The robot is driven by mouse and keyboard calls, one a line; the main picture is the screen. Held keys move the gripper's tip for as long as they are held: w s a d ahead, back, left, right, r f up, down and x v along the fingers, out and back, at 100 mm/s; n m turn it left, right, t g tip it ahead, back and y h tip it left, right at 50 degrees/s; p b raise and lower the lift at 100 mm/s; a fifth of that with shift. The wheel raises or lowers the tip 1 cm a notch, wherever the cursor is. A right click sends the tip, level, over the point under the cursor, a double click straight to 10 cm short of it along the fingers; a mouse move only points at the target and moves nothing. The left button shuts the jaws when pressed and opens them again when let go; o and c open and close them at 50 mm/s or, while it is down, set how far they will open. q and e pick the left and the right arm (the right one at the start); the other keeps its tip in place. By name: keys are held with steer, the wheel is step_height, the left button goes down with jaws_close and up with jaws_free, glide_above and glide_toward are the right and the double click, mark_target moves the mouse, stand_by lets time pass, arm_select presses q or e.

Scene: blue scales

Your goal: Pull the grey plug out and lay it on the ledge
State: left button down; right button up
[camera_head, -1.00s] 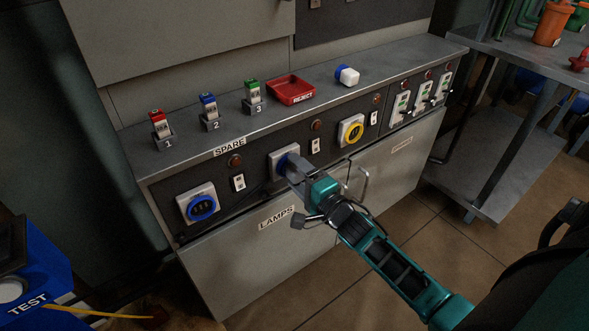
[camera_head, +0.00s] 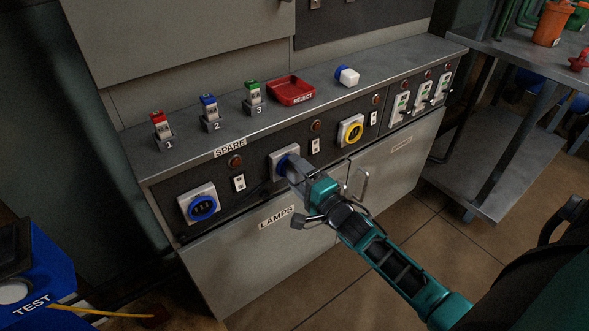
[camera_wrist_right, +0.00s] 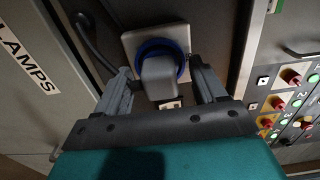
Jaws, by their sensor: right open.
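The grey plug (camera_head: 294,172) sits in the blue-ringed socket (camera_head: 275,153) on the cabinet front, above the LAMPS label. In the right wrist view the plug (camera_wrist_right: 159,78) stands out from the socket, with a dark cable beside it. My right gripper (camera_wrist_right: 163,80) is open, with one finger on each side of the plug; a gap shows on both sides. In the head view my right gripper (camera_head: 299,178) partly hides the plug. The ledge (camera_head: 405,62) is the cabinet's grey top. My left gripper is not in view.
On the ledge stand red, blue and green numbered pieces (camera_head: 210,113), a red REJECT tray (camera_head: 291,91) and a blue-and-white piece (camera_head: 346,75). Bare ledge lies between them. A yellow-ringed socket (camera_head: 350,131) and a metal handle (camera_head: 360,182) are right of the gripper.

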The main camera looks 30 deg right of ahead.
mark_target(301, 178)
stand_by(0.4)
jaws_close()
stand_by(0.5)
steer(key=shift+s, duration=0.1)
steer(key=shift+s+d+p, duration=0.15)
steer(key=shift+s+p, duration=1)
steer(key=shift+s, duration=0.55)
steer(key=shift+s+p, duration=0.55)
steer(key=shift+s, duration=0.65)
steer(key=shift+d, duration=0.1)
